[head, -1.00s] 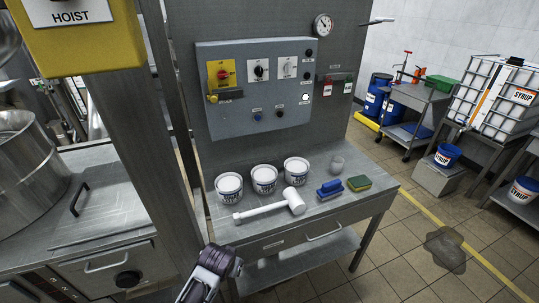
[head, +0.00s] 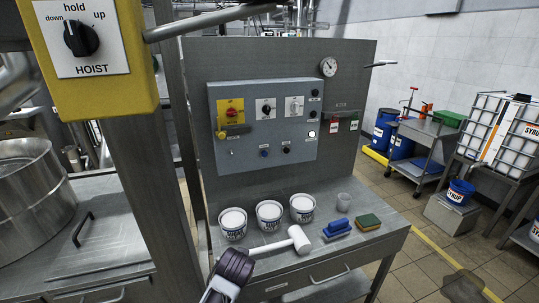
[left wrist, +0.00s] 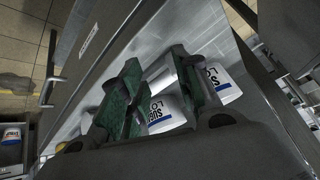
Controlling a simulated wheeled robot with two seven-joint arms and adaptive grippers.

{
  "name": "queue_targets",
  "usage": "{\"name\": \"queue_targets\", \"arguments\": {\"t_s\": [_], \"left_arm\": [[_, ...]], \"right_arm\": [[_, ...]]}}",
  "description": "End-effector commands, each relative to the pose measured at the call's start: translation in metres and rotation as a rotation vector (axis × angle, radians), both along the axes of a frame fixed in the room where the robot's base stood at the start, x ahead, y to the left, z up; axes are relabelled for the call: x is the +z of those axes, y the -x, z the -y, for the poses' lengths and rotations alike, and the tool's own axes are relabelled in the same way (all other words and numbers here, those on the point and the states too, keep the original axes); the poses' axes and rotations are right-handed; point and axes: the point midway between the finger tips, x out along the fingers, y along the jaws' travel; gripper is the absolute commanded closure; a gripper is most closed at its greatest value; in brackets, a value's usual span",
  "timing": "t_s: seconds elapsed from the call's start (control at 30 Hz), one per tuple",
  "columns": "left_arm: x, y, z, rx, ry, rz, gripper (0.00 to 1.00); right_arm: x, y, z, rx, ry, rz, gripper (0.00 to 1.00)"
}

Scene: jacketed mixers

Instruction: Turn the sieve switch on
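The grey control panel (head: 262,150) is on the upright wall behind the bench. It carries a black rotary switch (head: 266,108) on a white plate, and a grey rotary switch (head: 294,105) to its right. The lettering is too small to tell which is the sieve switch or how it is set. My right gripper is out of view.
A red-and-yellow switch (head: 231,111) and several buttons share the panel. Several tubs (head: 269,213), a white mallet (head: 280,244), a blue brush (head: 336,229) and a sponge (head: 368,222) lie on the bench. A yellow hoist box (head: 139,60) hangs at upper left.

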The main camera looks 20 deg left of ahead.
Motion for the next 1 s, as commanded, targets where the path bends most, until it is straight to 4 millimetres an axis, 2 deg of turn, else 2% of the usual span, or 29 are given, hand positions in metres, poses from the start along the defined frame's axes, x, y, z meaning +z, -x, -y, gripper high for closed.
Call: {"name": "queue_targets", "arguments": {"t_s": [0.1, 0.47, 0.77, 1.0], "left_arm": [[0.019, -0.027, 0.001, 0.031, -0.015, 0.059, 0.68], [0.087, -0.099, 0.008, 0.128, -0.06, 0.239, 0.68], [0.157, -0.15, 0.016, 0.199, -0.095, 0.402, 0.68], [0.22, -0.183, 0.025, 0.249, -0.121, 0.538, 0.68]], "right_arm": [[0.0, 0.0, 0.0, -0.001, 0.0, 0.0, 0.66], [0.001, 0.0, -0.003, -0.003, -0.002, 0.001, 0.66], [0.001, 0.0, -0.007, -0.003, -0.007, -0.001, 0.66], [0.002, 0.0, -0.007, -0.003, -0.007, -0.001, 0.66]]}}
